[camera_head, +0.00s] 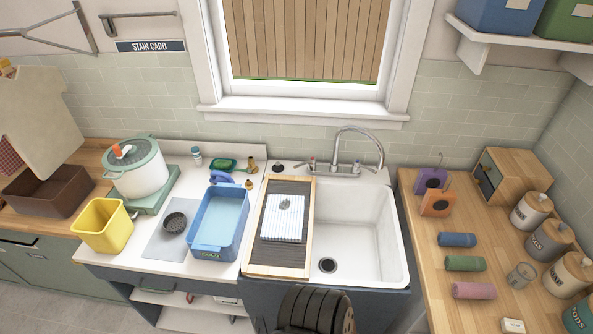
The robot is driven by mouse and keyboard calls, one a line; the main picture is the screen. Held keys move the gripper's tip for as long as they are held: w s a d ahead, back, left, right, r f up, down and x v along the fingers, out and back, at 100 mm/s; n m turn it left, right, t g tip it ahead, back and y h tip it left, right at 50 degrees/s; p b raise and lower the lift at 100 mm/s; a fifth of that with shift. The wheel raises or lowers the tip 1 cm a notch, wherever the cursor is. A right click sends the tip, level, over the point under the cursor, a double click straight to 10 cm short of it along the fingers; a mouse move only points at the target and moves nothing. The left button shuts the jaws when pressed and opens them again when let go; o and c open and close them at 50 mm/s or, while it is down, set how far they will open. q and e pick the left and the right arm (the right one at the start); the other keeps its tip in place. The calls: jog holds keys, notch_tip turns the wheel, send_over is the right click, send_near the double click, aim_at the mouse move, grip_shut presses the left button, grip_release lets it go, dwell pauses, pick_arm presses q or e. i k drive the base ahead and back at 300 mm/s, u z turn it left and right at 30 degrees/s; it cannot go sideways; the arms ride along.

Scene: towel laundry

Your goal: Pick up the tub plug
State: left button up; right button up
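A small dark round piece (278,168) sits on the back left ledge of the white sink (398,250); it looks like a plug, but it is too small to be sure. The sink basin is empty and its dark drain (328,265) is open. A small grey object (285,203) lies on a folded striped towel (283,226), on a wood-framed board (262,269) across the left of the sink; I cannot tell what it is. Neither of my grippers shows in the head view.
A blue tub (204,240) with water, a dark round strainer (174,222), a yellow bin (103,226) and a lidded white pot (138,178) stand left. The faucet (360,130) arches behind the sink.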

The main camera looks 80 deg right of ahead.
aim_at(277, 168)
jog(key=z, duration=1.25)
